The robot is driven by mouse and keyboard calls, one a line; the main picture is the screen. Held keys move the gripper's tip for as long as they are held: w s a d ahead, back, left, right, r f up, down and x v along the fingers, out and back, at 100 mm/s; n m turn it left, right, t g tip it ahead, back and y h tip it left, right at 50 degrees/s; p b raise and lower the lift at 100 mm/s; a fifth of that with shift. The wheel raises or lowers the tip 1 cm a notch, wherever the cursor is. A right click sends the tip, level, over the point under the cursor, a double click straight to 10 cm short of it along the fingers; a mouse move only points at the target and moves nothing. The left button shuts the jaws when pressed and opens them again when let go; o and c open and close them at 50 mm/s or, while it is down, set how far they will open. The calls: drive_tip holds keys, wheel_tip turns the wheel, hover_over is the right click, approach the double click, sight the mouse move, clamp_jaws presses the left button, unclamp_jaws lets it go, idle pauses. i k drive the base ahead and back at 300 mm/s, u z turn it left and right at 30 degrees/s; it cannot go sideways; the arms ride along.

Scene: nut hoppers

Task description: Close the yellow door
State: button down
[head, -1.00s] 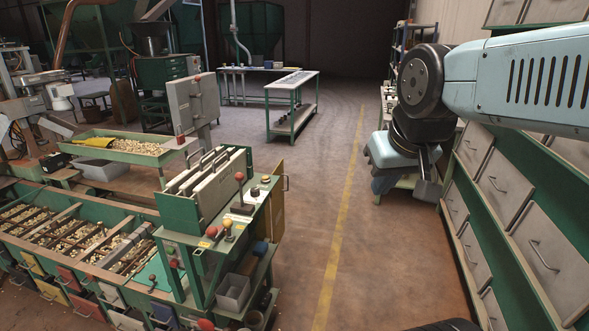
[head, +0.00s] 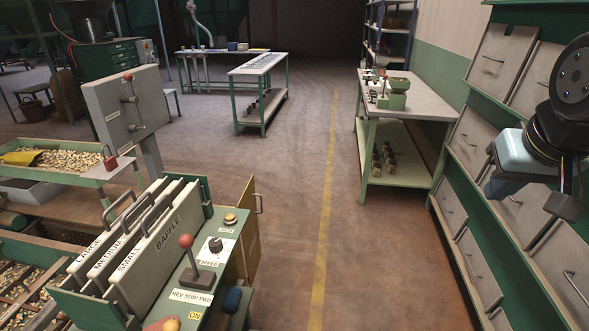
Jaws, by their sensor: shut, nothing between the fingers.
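The yellow door (head: 250,228) is an ochre panel at the far right side of the green control console, with a slim metal handle (head: 259,203) near its top right. It appears to stand swung out from the console; its lower part and hinge are partly hidden by the console. My gripper (head: 565,207) is at the far right of the view, in front of the grey drawers and well apart from the door. It is shut and holds nothing.
The console top (head: 205,270) carries a red-knobbed lever, a dial and a button. Labelled baffle plates (head: 150,250) stand beside it. A pale green table (head: 400,180) and a drawer cabinet (head: 480,265) stand right. The floor aisle with the yellow line (head: 325,200) is clear.

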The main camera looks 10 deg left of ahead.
sight(250, 237)
drive_tip(key=u, duration=0.1)
drive_tip(key=i, duration=0.85)
drive_tip(key=u, duration=0.6)
